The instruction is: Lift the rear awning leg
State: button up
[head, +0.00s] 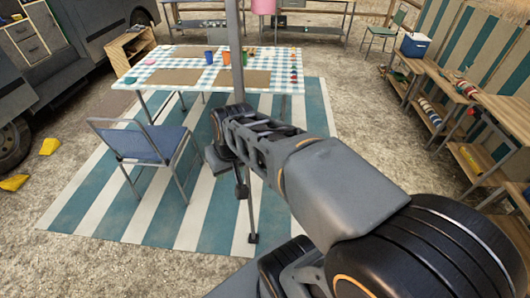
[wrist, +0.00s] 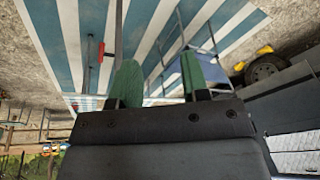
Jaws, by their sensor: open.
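The awning leg, a thin grey upright pole (head: 234,45), stands in the head view just behind my wrist. My arm hides its middle. Its lower part shows below, with a dark fitting and a dark foot (head: 252,238) on the striped mat. My gripper (wrist: 160,80) has two green fingertips set wide apart with nothing between them. In the head view the gripper is mostly hidden by my wrist, close to the pole. In the wrist view a grey pole (wrist: 118,30) runs near the left fingertip, outside the gap, and a red piece (wrist: 101,52) shows beside it.
A checked-cloth table (head: 180,56) with cups stands behind the pole. A blue folding chair (head: 145,145) is left on the striped mat (head: 215,215). Wooden benches (head: 440,85) line the right. A van (head: 80,25) and yellow chocks (head: 48,146) are left. Mat in front is clear.

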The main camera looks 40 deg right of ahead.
jog(key=w+d+f+m+t+y, duration=0.1)
jog(key=w+d+f+m, duration=0.15)
jog(key=d, duration=0.65)
jog(key=w+d+f+m+y, duration=0.2)
jog(key=w+d+f, duration=0.1)
jog(key=d, duration=0.5)
jog(key=w+d+f+m+t+y, duration=0.1)
jog(key=w+d+f+m, duration=0.2)
jog(key=d, duration=0.6)
jog(key=x, duration=1.3)
jog(key=shift+a, duration=0.2)
jog(key=shift+s+f, duration=0.1)
jog(key=shift+c, duration=0.3)
jog(key=shift+s, duration=0.1)
grip_shut()
